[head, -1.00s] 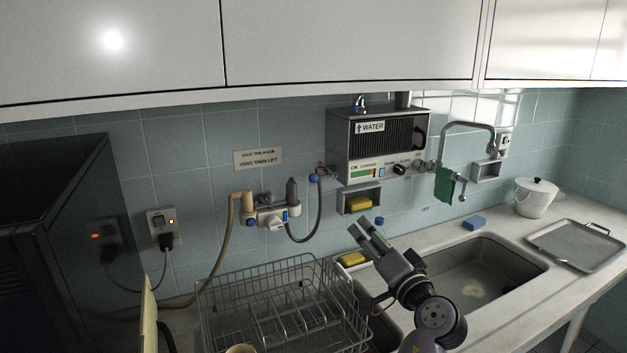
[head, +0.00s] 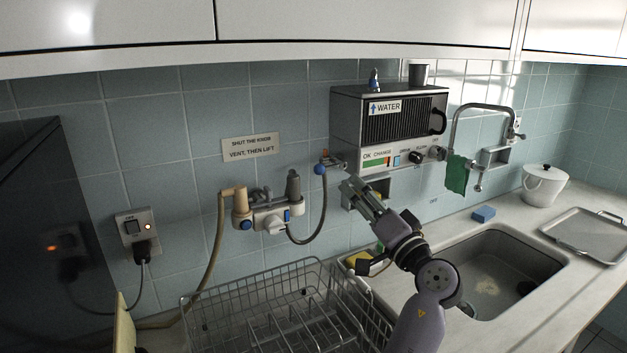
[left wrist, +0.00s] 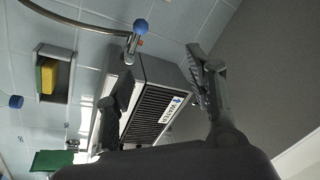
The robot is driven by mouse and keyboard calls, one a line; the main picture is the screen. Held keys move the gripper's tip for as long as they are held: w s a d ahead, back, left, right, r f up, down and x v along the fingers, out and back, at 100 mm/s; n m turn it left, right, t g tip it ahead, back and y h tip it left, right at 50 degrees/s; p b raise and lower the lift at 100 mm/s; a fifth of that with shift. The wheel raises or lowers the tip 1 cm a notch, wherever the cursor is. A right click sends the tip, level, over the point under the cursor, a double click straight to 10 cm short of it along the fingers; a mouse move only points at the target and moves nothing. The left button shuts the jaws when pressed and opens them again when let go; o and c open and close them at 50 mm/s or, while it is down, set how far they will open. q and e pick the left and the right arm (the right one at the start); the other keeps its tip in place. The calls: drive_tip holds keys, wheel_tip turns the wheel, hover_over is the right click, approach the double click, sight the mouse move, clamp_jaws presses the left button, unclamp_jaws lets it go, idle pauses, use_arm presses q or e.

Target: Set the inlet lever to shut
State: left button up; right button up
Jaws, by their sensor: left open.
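A small inlet valve (head: 334,163) sits on the tiled wall just left of the grey water unit (head: 352,130). It has a metal body, a blue round end (head: 320,169) and a small orange-red part. Its lever's exact setting is too small to read. My left gripper (head: 354,190) is open and empty, just below and right of the valve, apart from it. In the left wrist view the valve (left wrist: 132,42) with its blue end (left wrist: 141,26) shows at the top, beyond and between the spread fingers (left wrist: 163,78). My right gripper is not in view.
A hose (head: 322,205) runs down from the valve to a wall mixer (head: 268,217). A wire dish rack (head: 290,310) stands below. A soap niche is partly behind my gripper. The tap (head: 480,107), green cloth (head: 457,174) and sink (head: 500,270) are at right.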

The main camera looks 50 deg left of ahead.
use_arm(q)
drive_tip(key=b, duration=0.4)
approach(322, 172)
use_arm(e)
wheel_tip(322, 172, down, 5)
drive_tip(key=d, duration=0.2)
use_arm(q)
drive_tip(key=p+x, duration=0.6)
drive_tip(key=x, duration=0.4)
drive_tip(key=shift+w+a+f, duration=0.15)
drive_tip(key=shift+w+a, duration=0.15)
drive_tip(key=shift+a, duration=0.4)
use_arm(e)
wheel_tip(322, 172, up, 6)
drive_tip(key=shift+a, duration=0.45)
use_arm(q)
drive_tip(key=shift+c, duration=0.4)
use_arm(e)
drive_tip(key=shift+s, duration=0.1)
use_arm(q)
drive_tip(key=shift+d, duration=0.1)
drive_tip(key=c, duration=0.8)
clamp_jaws()
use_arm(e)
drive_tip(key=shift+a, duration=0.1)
